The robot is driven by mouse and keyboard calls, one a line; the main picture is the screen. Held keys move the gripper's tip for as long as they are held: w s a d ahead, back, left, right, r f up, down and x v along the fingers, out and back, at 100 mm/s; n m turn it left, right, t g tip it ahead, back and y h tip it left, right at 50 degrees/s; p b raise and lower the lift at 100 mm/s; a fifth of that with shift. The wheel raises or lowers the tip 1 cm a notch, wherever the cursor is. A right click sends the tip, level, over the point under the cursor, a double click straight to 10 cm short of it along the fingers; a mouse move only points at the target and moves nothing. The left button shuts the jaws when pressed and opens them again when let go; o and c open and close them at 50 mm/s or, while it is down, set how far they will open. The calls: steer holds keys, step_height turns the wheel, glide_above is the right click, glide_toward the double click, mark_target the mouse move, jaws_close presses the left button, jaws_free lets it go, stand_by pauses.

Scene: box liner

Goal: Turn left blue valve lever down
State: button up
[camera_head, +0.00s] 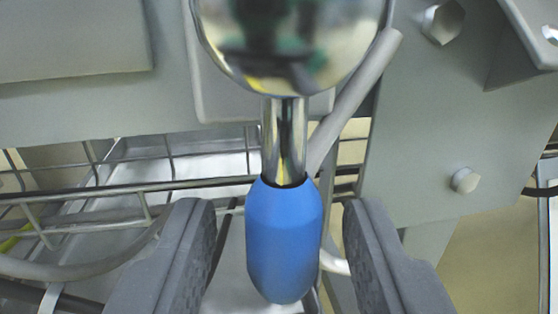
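A blue valve lever handle (284,240) hangs down in the middle of the view on a short chrome stem (284,140). The stem comes from a shiny round chrome valve body (292,40) at the top. My gripper (278,222) is open, with one dark grey finger on each side of the blue handle. A gap shows between the handle and each finger. The handle's tip points toward the bottom of the picture. No second blue lever is in view.
A grey metal panel (445,120) with bolts stands on the right. A grey rod (355,100) runs diagonally just behind the chrome stem. A wire rack (120,185) and a curved grey tube (75,270) lie behind on the left.

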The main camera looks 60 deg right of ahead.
steer(key=shift+x, duration=0.8)
